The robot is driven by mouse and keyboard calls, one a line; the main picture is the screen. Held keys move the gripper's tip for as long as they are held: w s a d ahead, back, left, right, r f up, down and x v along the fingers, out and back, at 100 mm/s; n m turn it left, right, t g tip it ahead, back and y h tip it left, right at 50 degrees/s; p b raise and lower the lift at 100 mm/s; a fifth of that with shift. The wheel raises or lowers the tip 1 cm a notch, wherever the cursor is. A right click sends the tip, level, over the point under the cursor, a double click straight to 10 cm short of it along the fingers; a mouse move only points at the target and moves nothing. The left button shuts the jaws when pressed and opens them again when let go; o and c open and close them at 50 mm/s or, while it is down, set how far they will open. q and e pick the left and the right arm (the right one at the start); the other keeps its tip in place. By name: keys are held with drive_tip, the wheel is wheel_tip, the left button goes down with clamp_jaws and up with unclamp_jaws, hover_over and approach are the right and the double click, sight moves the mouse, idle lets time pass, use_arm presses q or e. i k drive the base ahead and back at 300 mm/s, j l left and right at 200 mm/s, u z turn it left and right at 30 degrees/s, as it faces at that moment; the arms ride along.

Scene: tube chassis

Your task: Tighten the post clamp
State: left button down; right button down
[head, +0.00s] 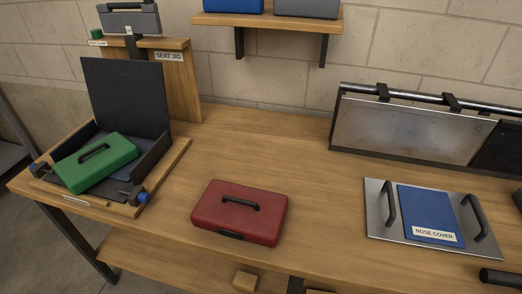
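No part is clearly labelled as the post clamp. At the back left, a grey case-like part (130,20) sits on a short dark post (134,48) at a wooden stand (178,85) labelled "SEAT JIG". A small green knob-like part (97,35) is beside it at the left. On the wooden tray below, dark fittings with blue ends stand at the left (36,169) and right (142,197) of a green case (95,162). Whether any of these is tight or loose cannot be seen. Neither of my grippers is in view.
A red case (240,211) lies mid-bench. A metal plate with two handles carries a blue "NOSE COVER" panel (427,213) at the right. A metal panel (410,130) hangs from a tube behind. A shelf (270,20) is above. The bench (270,140) behind the red case is clear.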

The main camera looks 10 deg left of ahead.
sight(96, 34)
drive_tip(key=u, duration=1.25)
